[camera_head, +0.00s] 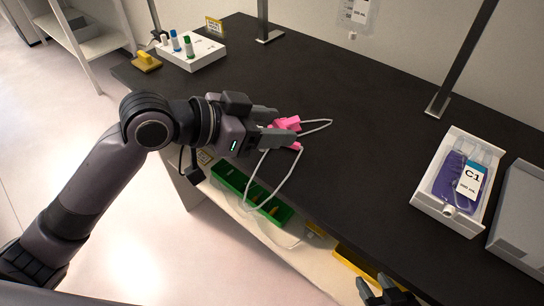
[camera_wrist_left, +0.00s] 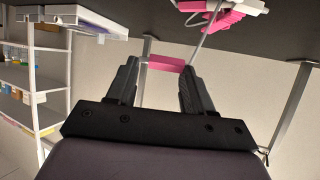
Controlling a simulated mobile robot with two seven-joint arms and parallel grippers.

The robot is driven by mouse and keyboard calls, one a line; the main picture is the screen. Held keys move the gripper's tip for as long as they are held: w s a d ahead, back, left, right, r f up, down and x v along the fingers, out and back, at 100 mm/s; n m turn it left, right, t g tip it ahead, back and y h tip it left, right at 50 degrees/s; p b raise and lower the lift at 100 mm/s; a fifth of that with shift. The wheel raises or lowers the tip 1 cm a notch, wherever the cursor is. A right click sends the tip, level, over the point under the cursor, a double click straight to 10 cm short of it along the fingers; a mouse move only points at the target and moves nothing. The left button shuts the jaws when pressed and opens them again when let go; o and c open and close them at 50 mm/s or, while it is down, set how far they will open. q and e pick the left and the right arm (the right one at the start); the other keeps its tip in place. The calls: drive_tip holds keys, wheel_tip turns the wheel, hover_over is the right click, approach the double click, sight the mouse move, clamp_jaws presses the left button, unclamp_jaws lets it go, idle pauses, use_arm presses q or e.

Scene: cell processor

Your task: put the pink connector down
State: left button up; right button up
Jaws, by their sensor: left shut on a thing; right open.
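My left gripper (camera_head: 272,126) reaches over the front part of the dark bench top. In the left wrist view, its two fingers (camera_wrist_left: 158,85) are shut on the pink connector (camera_wrist_left: 166,63), which spans the gap between them. Pink parts (camera_head: 286,124) also show at the fingertips in the head view, with thin white tubing looping from them. A second pink and white piece (camera_wrist_left: 225,14) shows beyond the fingers in the wrist view. I cannot tell the exact gap between the held connector and the bench. My right gripper (camera_head: 385,292) is open at the lower edge of the head view, partly cut off.
A white tray (camera_head: 424,198) with a bag labelled C1 (camera_head: 470,182) stands at the right, beside a grey box (camera_head: 520,215). A white rack with capped tubes (camera_head: 208,52) stands at the back left. A green tray (camera_head: 232,180) lies below the bench edge.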

sight(271, 169)
use_arm(q)
wheel_tip(271, 169, down, 8)
drive_tip(key=shift+f+b, duration=0.1)
drive_tip(key=shift+b, duration=0.2)
drive_tip(key=shift+f, duration=0.2)
drive_tip(key=o, duration=0.8)
